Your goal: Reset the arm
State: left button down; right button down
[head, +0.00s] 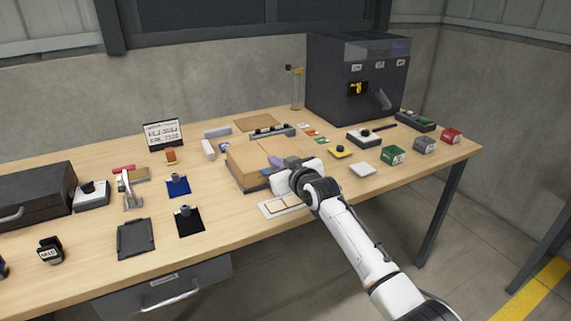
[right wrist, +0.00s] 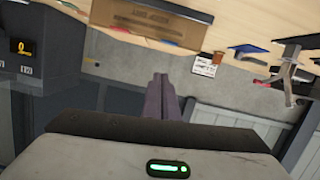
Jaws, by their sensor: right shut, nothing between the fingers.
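My right arm reaches in from the lower right of the head view. My right gripper (head: 277,163) is over the front part of the table, beside and partly in front of a brown cardboard box (head: 248,165). In the right wrist view its fingers (right wrist: 160,88) are together and hold nothing. The box shows at the top of that view (right wrist: 160,18), apart from the fingertips. My left gripper is not in view.
A dark bowl-feeder cabinet (head: 355,80) stands at the back right. Small blocks, including a green one (head: 392,155), lie to the right. A white tray (head: 284,206) lies below the gripper. A black case (head: 35,195) stands at the left.

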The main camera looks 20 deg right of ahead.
jog(key=v, duration=0.6)
jog(key=s+f+g, duration=0.2)
jog(key=s+f, duration=0.7)
jog(key=f, duration=0.4)
jog(key=s+a+f+g, duration=0.1)
jog(key=s+f, duration=0.5)
jog(key=s, duration=0.5)
jog(key=s+f+g, duration=0.2)
jog(key=s+f, duration=0.4)
jog(key=s, duration=0.5)
jog(key=s+a+f+m+g, duration=0.1)
jog(key=s+f, duration=0.5)
jog(key=s, duration=0.6)
jog(key=shift+a, duration=0.35)
